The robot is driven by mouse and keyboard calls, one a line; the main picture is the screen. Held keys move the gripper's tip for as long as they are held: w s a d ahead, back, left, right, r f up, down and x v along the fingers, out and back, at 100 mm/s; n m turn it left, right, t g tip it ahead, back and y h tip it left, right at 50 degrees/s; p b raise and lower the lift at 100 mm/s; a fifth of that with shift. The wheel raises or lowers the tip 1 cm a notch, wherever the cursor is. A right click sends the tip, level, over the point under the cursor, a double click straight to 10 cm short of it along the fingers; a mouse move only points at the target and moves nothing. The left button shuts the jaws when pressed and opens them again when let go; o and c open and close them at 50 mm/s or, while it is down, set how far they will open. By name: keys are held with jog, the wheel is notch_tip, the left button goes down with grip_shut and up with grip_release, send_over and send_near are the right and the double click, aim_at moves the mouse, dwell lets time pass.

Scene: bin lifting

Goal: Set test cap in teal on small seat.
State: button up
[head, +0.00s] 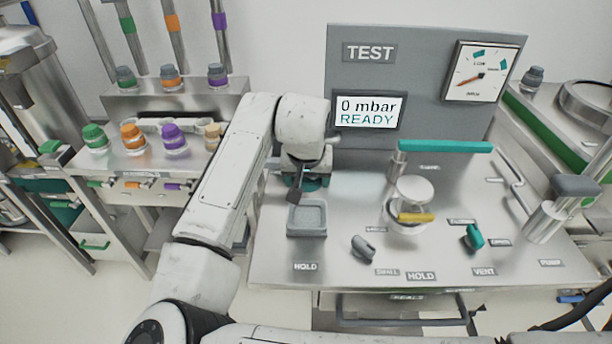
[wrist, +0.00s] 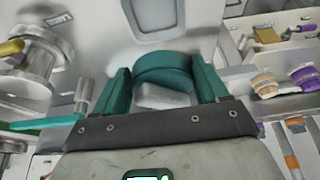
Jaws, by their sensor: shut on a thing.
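My gripper (wrist: 161,76) has teal fingers and is shut on the teal test cap (wrist: 165,66), a rounded teal piece with a grey block below it, in the wrist view. In the head view my gripper (head: 305,182) is at the bench's left, just behind the grey square tray, and mostly hides the cap. The stepped round metal seat fixture (head: 411,188), with a pale disc on top and a yellow lever (head: 416,217), stands to the right, apart from the cap. It also shows in the wrist view (wrist: 28,85). The "SMALL" label (head: 387,272) lies nearer the front.
The grey tray (head: 306,233) is by the HOLD label. A teal bar (head: 445,147) stands behind the seat; a grey knob (head: 363,247) and teal knob (head: 474,237) are in front. The display (head: 368,112) reads 0 mbar READY. Left shelves hold green, orange and purple caps.

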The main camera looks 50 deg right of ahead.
jog(key=shift+f+b, duration=2.35)
jog(key=shift+f, duration=1.1)
jog(key=shift+s+a+f, duration=0.2)
jog(key=shift+a+f, duration=0.05)
jog(key=shift+f, duration=0.1)
jog(key=shift+f+b, duration=0.8)
jog(key=shift+f, duration=0.7)
jog(key=shift+f, duration=0.25)
